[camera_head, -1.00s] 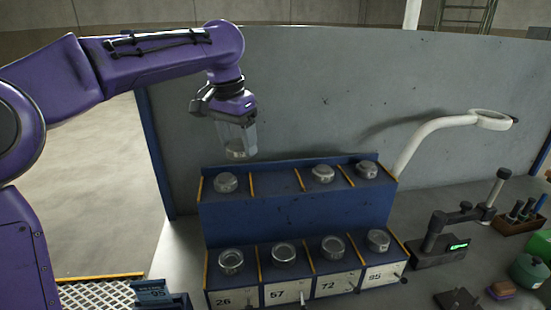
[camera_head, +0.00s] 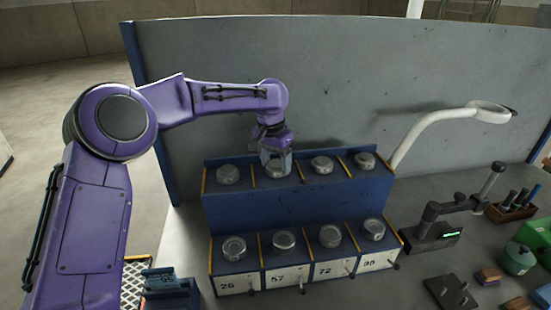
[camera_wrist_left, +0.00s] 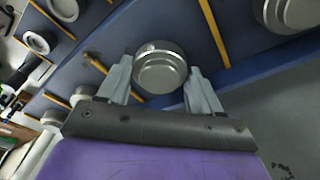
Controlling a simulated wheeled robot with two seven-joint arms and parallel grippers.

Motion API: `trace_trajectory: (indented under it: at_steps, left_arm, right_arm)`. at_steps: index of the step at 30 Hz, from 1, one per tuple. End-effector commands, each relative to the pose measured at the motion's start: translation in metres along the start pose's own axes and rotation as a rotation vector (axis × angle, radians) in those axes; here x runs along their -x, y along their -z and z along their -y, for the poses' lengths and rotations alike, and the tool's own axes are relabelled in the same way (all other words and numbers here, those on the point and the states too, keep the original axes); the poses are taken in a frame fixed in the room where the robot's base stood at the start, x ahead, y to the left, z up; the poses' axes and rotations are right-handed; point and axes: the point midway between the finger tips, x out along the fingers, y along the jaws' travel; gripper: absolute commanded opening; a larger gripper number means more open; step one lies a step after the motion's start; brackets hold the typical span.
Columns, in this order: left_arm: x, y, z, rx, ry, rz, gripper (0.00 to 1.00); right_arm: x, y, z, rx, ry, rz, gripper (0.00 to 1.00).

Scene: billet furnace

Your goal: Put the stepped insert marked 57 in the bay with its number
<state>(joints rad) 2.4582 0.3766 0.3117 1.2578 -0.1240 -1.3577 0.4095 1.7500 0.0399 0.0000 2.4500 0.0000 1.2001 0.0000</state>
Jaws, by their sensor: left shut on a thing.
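My left gripper (camera_head: 276,160) is shut on a round, stepped metal insert (camera_head: 277,171) at the second bay from the left on the upper tier of the blue rack (camera_head: 290,208). The left wrist view shows the insert (camera_wrist_left: 160,68) between the two fingers. I cannot tell if it rests on the floor of the bay. I cannot read a number on it. The plate marked 57 (camera_head: 284,276) is on the lower tier's front, in the same column. My right gripper is not in view.
Other metal inserts stand in the upper bays beside it, such as the left one (camera_head: 228,174) and the one to its right (camera_head: 321,165). Yellow dividers part the bays. Several more inserts fill the lower tier (camera_head: 284,240). A pale curved lamp arm (camera_head: 430,130) stands right of the rack.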

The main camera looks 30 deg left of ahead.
Motion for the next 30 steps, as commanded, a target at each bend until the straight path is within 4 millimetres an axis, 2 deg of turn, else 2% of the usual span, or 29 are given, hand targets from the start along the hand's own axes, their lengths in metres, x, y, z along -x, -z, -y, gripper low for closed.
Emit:
trace_trajectory:
  at_steps: [7, 8, 10, 18, 22, 26, 30]
  left_arm:
    - [-0.002, 0.0, 0.0, 0.0, 0.001, -0.002, 0.06]
    - [-0.003, -0.001, 0.0, 0.0, 0.001, 0.001, 0.68]
    - [-0.003, -0.001, 0.0, 0.0, 0.0, 0.001, 0.9]
    - [-0.003, -0.001, 0.0, 0.0, 0.0, 0.001, 0.9]
    - [0.007, 0.0, 0.0, 0.001, 0.0, -0.002, 0.9]
    - [0.037, 0.001, 0.0, 0.002, 0.002, -0.005, 0.9]
    - [0.075, 0.0, -0.001, 0.0, 0.002, -0.005, 0.9]
  right_arm:
    - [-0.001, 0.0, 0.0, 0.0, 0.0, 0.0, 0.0]
    - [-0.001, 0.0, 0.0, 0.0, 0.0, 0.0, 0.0]
    - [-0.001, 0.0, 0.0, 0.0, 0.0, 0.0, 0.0]
    - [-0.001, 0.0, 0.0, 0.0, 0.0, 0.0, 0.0]
    - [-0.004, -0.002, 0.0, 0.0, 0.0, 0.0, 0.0]
    - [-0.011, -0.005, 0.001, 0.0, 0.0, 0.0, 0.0]
    - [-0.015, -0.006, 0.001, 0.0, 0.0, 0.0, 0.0]
